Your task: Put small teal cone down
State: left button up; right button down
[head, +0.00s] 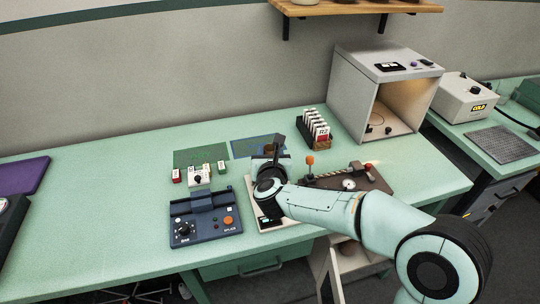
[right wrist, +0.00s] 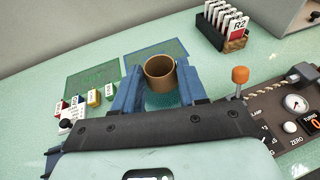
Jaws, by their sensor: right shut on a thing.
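My right gripper (right wrist: 160,82) has its two blue fingers on either side of a brown, open-topped round piece (right wrist: 160,72). It is shut on this piece, above the table by the blue mat. A pale teal patch shows below the piece between the fingers; I cannot tell whether it is part of the held thing or the tabletop. No separate teal cone is clearly visible. In the head view the right gripper (head: 271,160) points to the back of the table, and its own arm hides much of the area below. My left gripper is not in view.
A green mat (head: 200,157) and a blue mat (head: 246,147) lie at the back. A card rack (head: 312,132) stands to their right. A dark blue device (head: 206,216) is at front left, a brown panel with an orange-knobbed lever (head: 310,160) at right. A grey booth (head: 350,90) stands behind.

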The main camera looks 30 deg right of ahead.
jog(key=c, duration=0.6)
grip_release()
jog(key=shift+f, duration=0.1)
jog(key=shift+r, duration=0.2)
jog(key=b+v, duration=0.1)
jog(key=v, duration=1.1)
jog(key=shift+f, duration=0.1)
